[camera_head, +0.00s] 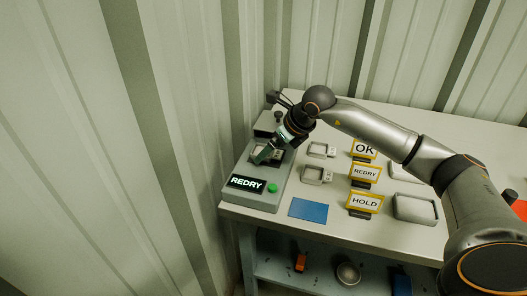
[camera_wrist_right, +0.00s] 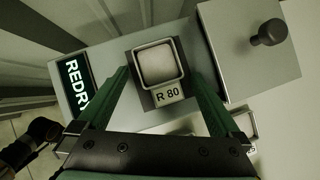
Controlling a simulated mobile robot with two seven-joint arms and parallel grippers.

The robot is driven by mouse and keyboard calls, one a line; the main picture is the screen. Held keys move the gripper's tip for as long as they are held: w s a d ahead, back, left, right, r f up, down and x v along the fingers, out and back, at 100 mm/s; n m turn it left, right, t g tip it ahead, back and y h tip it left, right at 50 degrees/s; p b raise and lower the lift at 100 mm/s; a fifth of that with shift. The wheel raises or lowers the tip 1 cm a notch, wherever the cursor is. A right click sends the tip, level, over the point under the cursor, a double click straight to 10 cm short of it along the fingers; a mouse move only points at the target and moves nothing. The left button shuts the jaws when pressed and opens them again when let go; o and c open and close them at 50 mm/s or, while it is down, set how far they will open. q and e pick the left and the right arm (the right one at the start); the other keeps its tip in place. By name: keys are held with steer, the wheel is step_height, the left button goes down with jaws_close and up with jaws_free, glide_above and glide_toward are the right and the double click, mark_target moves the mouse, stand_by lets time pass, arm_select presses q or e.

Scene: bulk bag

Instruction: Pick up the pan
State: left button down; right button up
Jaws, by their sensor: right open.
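A small square metal pan (camera_wrist_right: 157,65) with a tag reading "R 80" sits on a grey device (camera_wrist_right: 120,62), which shows in the head view (camera_head: 264,199) with a lit "REDRY" display and a green button. My right gripper (camera_wrist_right: 157,75) is open, its green fingers on either side of the pan, with nothing held. Whether they touch the pan cannot be told. In the head view my right gripper (camera_head: 265,154) reaches down over the device and partly hides the pan. My left gripper is not in view.
A device block with a black knob (camera_wrist_right: 268,33) stands beside the pan. Two tagged pans (camera_head: 320,150) (camera_head: 315,175), a blue mat (camera_head: 308,210), OK, REDRY and HOLD signs (camera_head: 364,202) and grey trays (camera_head: 415,208) are on the table. Walls stand close left and behind.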

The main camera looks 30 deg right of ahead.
steer(key=shift+w+f, duration=0.15)
steer(key=shift+f, duration=0.1)
steer(key=c, duration=1.3)
